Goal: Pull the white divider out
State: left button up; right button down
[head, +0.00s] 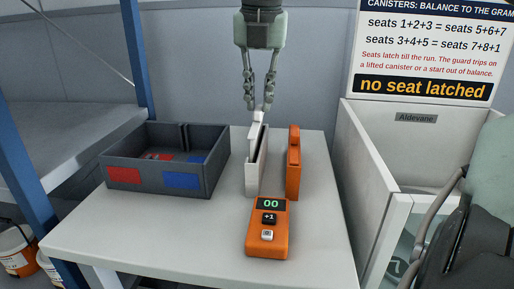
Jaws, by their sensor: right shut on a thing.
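The white divider (257,136) stands upright near the middle of the table, a thin plate with a narrow tab at its top. Its lower part is at a narrow white upright piece (251,174); I cannot tell how deep it sits in it. My right gripper (259,106) points straight down from above, its two fingers on either side of the divider's top tab, shut on it. My left gripper is not in view.
A dark grey tray (146,190) with red and blue patches stands left on the white table (150,240). An orange upright slab (293,172) stands close right of the divider. An orange counter (267,236) reading 00 lies in front. A white cabinet (376,150) stands right.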

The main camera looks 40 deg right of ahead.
jog(key=shift+r+p, duration=0.95)
jog(key=shift+r, duration=1)
jog(key=shift+r, duration=0.2)
jog(key=shift+r, duration=1.35)
notch_tip(320, 180, up, 7)
dwell(0.4)
